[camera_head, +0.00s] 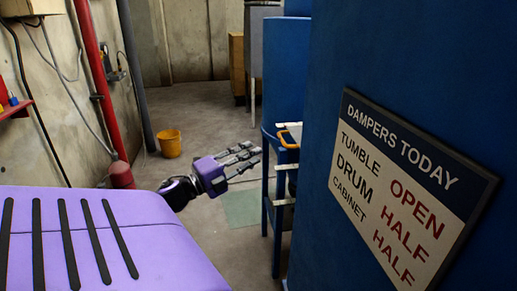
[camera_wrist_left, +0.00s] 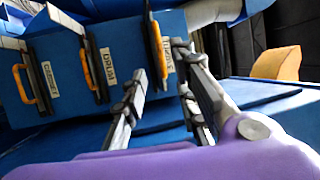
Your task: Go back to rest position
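My left gripper (camera_head: 252,157) is in the middle of the head view, beside the blue frame. Its grey fingers are spread. In the left wrist view the gripper (camera_wrist_left: 160,65) shows two fingers apart with nothing between them. Beyond them is a blue panel with several labelled damper slides. The slide at the right (camera_wrist_left: 158,50), the middle slide (camera_wrist_left: 92,68) and the left slide (camera_wrist_left: 20,84) have orange handles. The right slide's handle is close to the fingertips in the picture; I cannot tell whether they touch. My right gripper is not in view.
A sign (camera_head: 405,190) on the blue wall at right reads dampers today: tumble open, drum half, cabinet half. A blue frame (camera_head: 268,185) stands beside the gripper. A yellow bucket (camera_head: 169,143) and red pipe (camera_head: 95,70) are at left.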

